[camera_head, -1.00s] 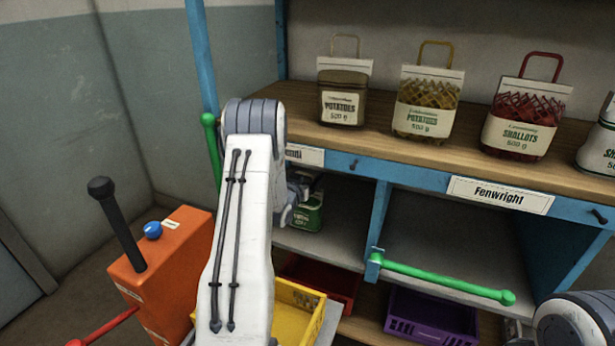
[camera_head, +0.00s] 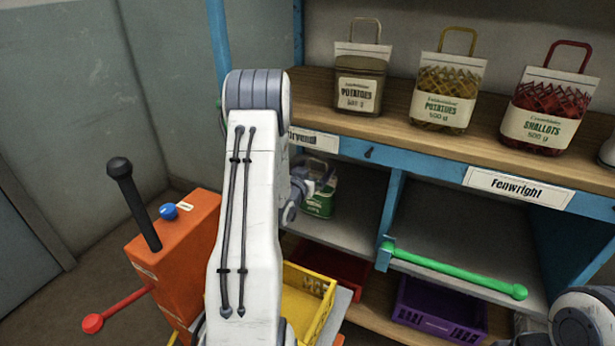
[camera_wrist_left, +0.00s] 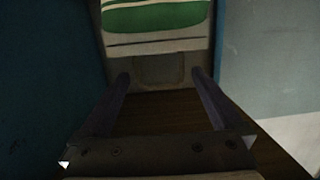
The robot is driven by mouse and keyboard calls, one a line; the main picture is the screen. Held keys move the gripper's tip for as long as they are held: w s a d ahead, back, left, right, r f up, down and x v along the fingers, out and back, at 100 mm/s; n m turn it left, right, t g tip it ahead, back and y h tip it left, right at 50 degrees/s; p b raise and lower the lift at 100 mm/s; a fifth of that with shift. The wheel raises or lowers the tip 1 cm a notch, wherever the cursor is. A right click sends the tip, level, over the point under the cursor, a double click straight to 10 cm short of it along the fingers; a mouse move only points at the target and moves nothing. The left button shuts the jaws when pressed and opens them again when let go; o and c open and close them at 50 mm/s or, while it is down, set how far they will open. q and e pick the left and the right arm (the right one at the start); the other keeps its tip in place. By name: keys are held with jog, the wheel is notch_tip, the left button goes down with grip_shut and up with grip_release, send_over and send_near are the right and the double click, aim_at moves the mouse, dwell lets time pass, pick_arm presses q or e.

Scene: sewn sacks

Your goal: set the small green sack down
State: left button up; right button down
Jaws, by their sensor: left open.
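The small green sack (camera_head: 319,203) stands in the left compartment under the counter, its upper part partly hidden by my left gripper (camera_head: 318,179). In the left wrist view the sack's green and white face (camera_wrist_left: 155,18) is at the top, beyond the fingertips. My left gripper (camera_wrist_left: 161,76) is open there, its two fingers well apart. A dull square patch shows between the fingertips; I cannot tell whether it is part of the sack. My right gripper is not in view.
A blue post and divider (camera_head: 389,220) bound the compartment. The Fenwright compartment beside it looks empty, with a green bar (camera_head: 455,271) in front. Below are yellow (camera_head: 312,280) and purple (camera_head: 440,312) crates. Several sacks stand on the wooden counter (camera_head: 400,122). An orange box (camera_head: 180,250) stands left.

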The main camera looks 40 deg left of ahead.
pick_arm(q)
jog(key=f+v, duration=0.1)
jog(key=v, duration=0.5)
jog(key=shift+r, duration=0.5)
jog(key=shift+s, duration=0.15)
